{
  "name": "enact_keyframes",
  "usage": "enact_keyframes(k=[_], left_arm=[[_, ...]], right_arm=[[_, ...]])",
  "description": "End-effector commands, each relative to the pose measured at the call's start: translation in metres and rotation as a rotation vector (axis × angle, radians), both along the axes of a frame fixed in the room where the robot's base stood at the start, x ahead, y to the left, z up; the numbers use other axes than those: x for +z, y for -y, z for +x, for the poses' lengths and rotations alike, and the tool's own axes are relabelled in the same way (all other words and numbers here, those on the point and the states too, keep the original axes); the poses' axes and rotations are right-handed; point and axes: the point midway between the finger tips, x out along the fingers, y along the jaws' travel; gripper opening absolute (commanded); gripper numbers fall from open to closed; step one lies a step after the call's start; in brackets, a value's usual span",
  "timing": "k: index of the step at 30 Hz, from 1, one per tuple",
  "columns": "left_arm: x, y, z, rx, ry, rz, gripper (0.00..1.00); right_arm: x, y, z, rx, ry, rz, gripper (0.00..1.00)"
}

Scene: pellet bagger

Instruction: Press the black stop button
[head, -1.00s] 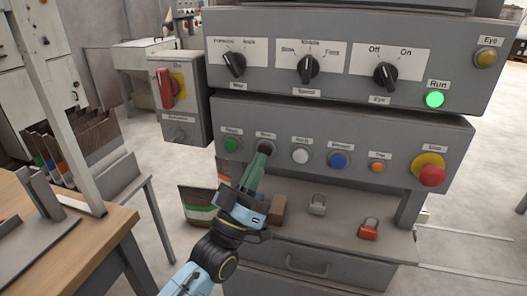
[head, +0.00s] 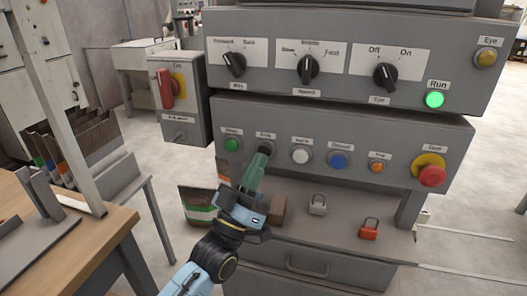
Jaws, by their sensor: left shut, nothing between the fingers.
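The black stop button (head: 265,148) is on the lower grey panel (head: 400,143), between the green button (head: 232,145) and the white button (head: 300,156). My left gripper (head: 263,156) is shut and empty, its green fingers pointing up at the black button. The fingertips are at the button's lower edge in the picture and cover part of it. I cannot tell whether they touch it. The Run lamp (head: 435,100) on the upper panel glows green. My right gripper is not in view.
A blue button (head: 338,160), a small orange button (head: 377,167) and a red emergency button (head: 431,176) sit further right. Below, a shelf holds a grey padlock (head: 317,205), a red padlock (head: 369,229) and a brown block (head: 278,210). A wooden table (head: 85,235) stands at left.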

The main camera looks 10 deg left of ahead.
Motion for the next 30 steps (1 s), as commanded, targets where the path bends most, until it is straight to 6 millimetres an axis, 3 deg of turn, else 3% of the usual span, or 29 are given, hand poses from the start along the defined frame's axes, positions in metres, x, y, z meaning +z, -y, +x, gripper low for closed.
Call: enact_keyframes(k=[30], left_arm=[[0.0001, 0.0003, 0.0091, -0.001, 0.0, -0.001, 0.0]], right_arm=[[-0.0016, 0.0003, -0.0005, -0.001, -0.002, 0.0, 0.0]])
